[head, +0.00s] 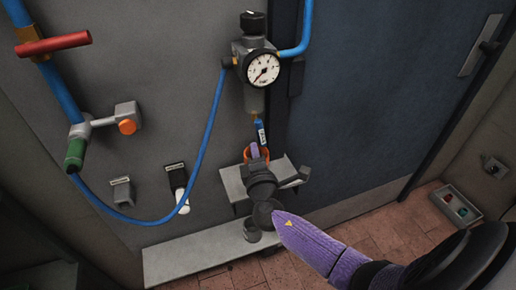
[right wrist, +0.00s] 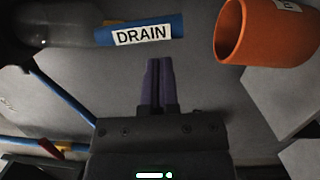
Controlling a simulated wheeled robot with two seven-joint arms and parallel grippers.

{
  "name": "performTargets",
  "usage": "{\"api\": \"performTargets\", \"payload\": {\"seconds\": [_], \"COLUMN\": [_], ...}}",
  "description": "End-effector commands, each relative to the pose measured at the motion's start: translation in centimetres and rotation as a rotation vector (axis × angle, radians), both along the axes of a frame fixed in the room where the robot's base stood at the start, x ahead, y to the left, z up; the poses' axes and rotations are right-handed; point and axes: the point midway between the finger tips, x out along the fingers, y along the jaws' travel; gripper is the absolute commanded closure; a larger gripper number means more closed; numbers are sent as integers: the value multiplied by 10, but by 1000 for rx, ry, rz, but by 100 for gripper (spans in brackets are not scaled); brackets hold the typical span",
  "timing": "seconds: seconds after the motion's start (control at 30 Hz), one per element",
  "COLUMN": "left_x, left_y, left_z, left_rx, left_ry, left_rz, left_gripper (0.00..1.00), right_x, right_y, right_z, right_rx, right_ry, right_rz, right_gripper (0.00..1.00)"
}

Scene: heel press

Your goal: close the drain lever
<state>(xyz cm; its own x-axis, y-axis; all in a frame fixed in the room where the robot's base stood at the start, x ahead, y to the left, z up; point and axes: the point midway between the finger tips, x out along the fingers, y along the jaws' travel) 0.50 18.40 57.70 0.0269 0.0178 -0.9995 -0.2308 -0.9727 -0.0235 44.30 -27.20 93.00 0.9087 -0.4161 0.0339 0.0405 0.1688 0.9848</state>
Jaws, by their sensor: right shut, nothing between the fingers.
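The drain lever (head: 261,132) is a small blue handle with a white label, hanging below the pressure regulator (head: 254,62). In the right wrist view the lever (right wrist: 168,27) reads DRAIN and lies across the top, beside a dark rounded body. My right gripper (head: 254,149) has purple fingers just below the lever, in front of an orange ring (head: 245,155). In the right wrist view its fingers (right wrist: 157,62) are shut together and empty, with a visible gap between the tips and the lever. My left gripper is not in view.
An orange cylinder (right wrist: 238,33) stands right of the lever in the right wrist view. A blue hose (head: 212,122) loops from the regulator to a green-ended fitting (head: 76,153). A grey shelf (head: 195,257) sits low on the wall. A blue door (head: 365,110) is right of the regulator.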

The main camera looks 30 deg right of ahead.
Motion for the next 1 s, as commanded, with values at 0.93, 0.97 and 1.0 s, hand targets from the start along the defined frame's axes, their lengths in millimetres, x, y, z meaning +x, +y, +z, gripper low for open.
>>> {"api": "performTargets", "payload": {"seconds": [0.93, 0.97, 1.0], "left_x": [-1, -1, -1], "left_y": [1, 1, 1], "left_z": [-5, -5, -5], "left_rx": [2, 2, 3], "left_ry": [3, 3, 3], "left_rz": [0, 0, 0], "left_gripper": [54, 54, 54], "right_x": [3, 3, 3], "right_y": [-15, -15, -15], "right_z": [0, 0, 0], "right_rx": [-73, -78, -85], "right_ry": [17, 19, 21], "right_rz": [0, 0, 0], "right_gripper": [100, 100, 100]}}
